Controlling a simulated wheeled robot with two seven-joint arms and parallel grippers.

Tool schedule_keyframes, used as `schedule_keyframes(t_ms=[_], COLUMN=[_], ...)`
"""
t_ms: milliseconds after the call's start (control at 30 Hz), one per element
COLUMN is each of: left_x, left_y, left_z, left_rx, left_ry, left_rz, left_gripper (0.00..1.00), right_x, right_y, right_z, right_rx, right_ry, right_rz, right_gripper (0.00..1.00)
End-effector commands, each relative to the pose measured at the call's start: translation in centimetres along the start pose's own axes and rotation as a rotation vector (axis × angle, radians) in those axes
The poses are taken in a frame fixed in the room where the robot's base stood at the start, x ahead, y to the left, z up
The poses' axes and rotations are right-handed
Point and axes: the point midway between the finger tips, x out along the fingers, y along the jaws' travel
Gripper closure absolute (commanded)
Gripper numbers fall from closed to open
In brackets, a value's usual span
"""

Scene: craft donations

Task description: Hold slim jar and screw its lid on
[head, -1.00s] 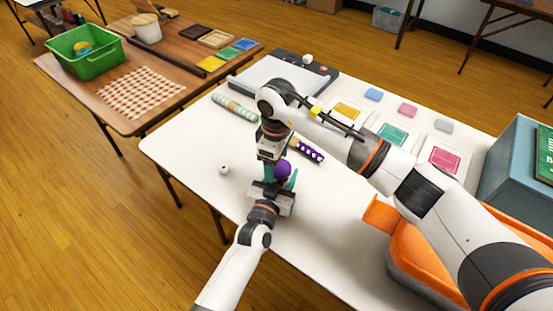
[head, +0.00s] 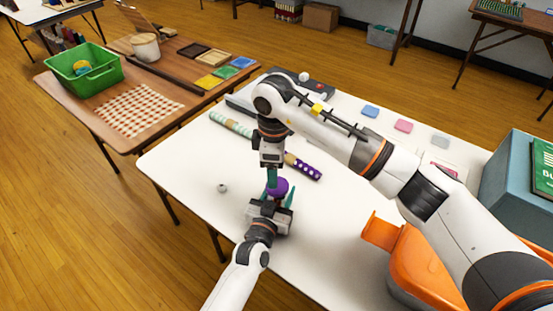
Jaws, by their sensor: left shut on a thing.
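My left gripper (head: 272,205) comes up from below over the white table, its teal fingers pointing away from me. It is shut on the slim jar, which is mostly hidden by the gripper. A rounded purple part (head: 278,188) shows between its fingers; I cannot tell whether this is the jar or its lid. My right gripper (head: 271,178) points straight down from above, and its teal fingertips overlap the top of the purple part in the head view. I cannot tell whether they touch it, or whether they are open or shut.
On the white table (head: 185,165) are a small white ball (head: 222,188), a mint roll (head: 230,124) and a purple dotted roll (head: 303,167). An orange container (head: 385,235) and a blue-grey box (head: 510,180) stand right. The left front of the table is clear.

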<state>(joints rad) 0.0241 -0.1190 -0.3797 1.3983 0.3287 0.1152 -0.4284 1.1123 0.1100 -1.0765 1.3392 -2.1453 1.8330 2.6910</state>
Motion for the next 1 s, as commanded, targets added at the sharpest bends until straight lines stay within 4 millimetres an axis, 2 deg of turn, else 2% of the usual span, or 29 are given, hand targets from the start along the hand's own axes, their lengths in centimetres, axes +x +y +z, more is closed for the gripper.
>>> schedule_keyframes(t_ms=[700,1000], left_x=[0.0,0.0], left_y=[0.0,0.0], left_z=[0.0,0.0], left_rx=[0.0,0.0], left_ry=[0.0,0.0], left_rz=[0.0,0.0], left_gripper=[1.0,1.0], right_x=[-1.9,-2.4], right_y=[0.0,0.1], right_z=[-0.5,-0.7], right_rx=[-1.525,-2.046], right_ry=[0.001,-0.007], right_rz=[0.008,0.014], right_gripper=[0.31,0.31])
